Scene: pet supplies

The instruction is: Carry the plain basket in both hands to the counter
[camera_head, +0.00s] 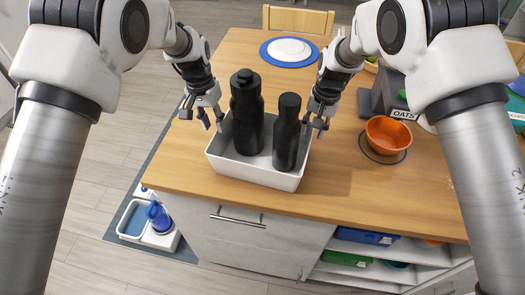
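The plain white basket (250,172) sits on the wooden counter top near its front edge. Two dark bottles stand upright in it, a left one (247,115) and a right one (287,135). My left gripper (212,122) is at the basket's left rim, with its fingers apart. My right gripper (315,126) is at the right rim, beside the right bottle, also with its fingers apart. I cannot tell whether either gripper touches the rim. The bottles hide part of the basket's inside and far wall.
An orange bowl (388,136) stands on a dark round mat to the right. A grey container labelled OATS (384,97) is behind it. A white plate on a blue mat (289,52) lies at the back. A blue-and-white pet item (159,218) is on the floor mat.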

